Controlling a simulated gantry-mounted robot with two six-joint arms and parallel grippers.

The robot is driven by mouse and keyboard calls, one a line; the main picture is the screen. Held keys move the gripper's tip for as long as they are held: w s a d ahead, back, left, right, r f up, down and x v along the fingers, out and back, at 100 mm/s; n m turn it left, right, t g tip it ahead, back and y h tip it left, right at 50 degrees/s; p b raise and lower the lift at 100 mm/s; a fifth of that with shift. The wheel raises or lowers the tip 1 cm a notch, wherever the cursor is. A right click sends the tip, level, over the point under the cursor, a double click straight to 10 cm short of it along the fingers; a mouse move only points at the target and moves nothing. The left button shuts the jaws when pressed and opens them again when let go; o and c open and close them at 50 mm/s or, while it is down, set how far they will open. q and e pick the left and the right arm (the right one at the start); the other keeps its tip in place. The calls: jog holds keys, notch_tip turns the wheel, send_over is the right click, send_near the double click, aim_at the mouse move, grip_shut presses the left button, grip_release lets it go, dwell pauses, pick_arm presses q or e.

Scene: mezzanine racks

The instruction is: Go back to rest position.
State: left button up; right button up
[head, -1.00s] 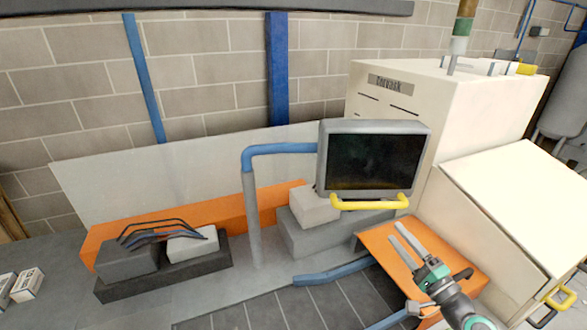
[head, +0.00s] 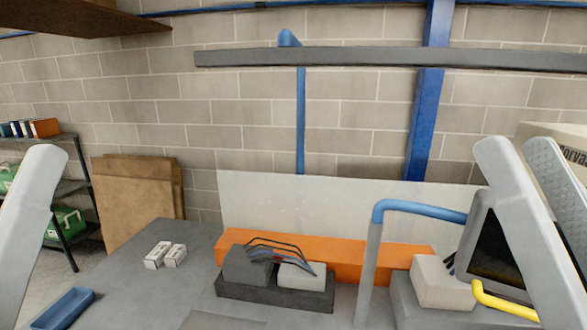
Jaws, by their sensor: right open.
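My right gripper (head: 519,147) shows close up at the right edge, as two pale grey fingers pointing up. They are apart, with nothing seen between them. Its near finger covers part of the dark-screened monitor (head: 492,245). At the left edge a single pale grey finger (head: 28,235) shows, seemingly of my left gripper. Its other finger is not visible, so its opening cannot be told.
A grey bench (head: 150,268) holds two small white boxes (head: 165,255), a blue tray (head: 65,308) and grey blocks with cables (head: 250,268). A blue-topped post (head: 370,265) stands before the monitor. Shelves (head: 62,190) stand at left.

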jog(key=d+r+m+h+p, duration=0.1)
jog(key=d+r+h+p, duration=0.15)
jog(key=r+p, duration=0.55)
jog(key=d+r+h+p, duration=0.1)
jog(key=r+h+p, duration=0.2)
jog(key=r+p, duration=0.5)
notch_tip(320, 180, down, 14)
jog(key=b, duration=1.3)
jog(key=shift+s+r+t, duration=0.15)
jog(key=shift+s+t, duration=0.15)
jog(key=shift+t, duration=0.1)
jog(key=shift+a, duration=0.1)
